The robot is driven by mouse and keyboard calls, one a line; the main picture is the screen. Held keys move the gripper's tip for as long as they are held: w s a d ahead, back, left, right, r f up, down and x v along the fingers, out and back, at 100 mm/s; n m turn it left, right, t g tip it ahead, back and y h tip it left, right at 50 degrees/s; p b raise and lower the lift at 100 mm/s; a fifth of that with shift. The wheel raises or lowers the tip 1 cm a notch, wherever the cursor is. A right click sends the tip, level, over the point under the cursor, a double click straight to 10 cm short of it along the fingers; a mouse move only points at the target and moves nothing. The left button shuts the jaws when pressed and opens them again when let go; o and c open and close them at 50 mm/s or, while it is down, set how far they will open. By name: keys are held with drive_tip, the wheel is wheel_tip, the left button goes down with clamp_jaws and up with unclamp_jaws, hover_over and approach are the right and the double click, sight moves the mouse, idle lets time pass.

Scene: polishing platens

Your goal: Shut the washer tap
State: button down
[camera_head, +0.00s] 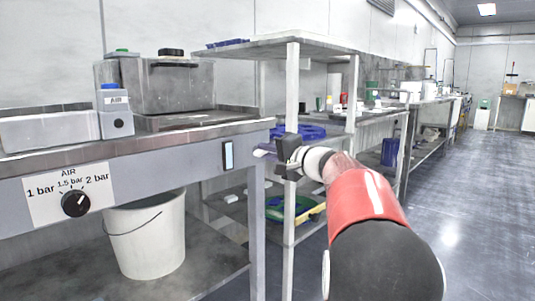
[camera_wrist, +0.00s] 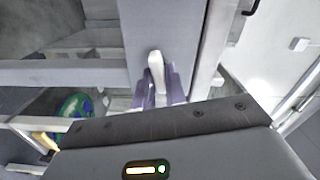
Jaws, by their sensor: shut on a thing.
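My gripper (camera_head: 263,151) is at the right end of the near bench, with its purple fingers pointing left toward the bench. In the wrist view the two purple fingers (camera_wrist: 161,88) are closed on a white lever-like handle, which I take as the washer tap (camera_wrist: 156,66). The handle stands out between the fingers, against a grey upright panel. Its lower part is hidden by the fingers. In the head view the tap cannot be made out behind my gripper and the bench end.
The near bench (camera_head: 150,140) carries a metal box (camera_head: 170,90) and an AIR unit (camera_head: 115,110). An air pressure dial (camera_head: 75,203) is on its front. A white bucket (camera_head: 145,235) stands below. A shelf rack (camera_head: 292,215) is close behind my gripper. The floor at right is clear.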

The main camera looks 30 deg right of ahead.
drive_tip(key=shift+f+m, duration=0.1)
drive_tip(key=shift+m, duration=1.2)
drive_tip(key=c, duration=1.4)
unclamp_jaws()
drive_tip(key=shift+c, duration=0.2)
drive_tip(key=shift+s, duration=0.1)
drive_tip(key=v, duration=0.7)
drive_tip(key=shift+s+d, duration=0.15)
drive_tip(key=shift+s, duration=0.15)
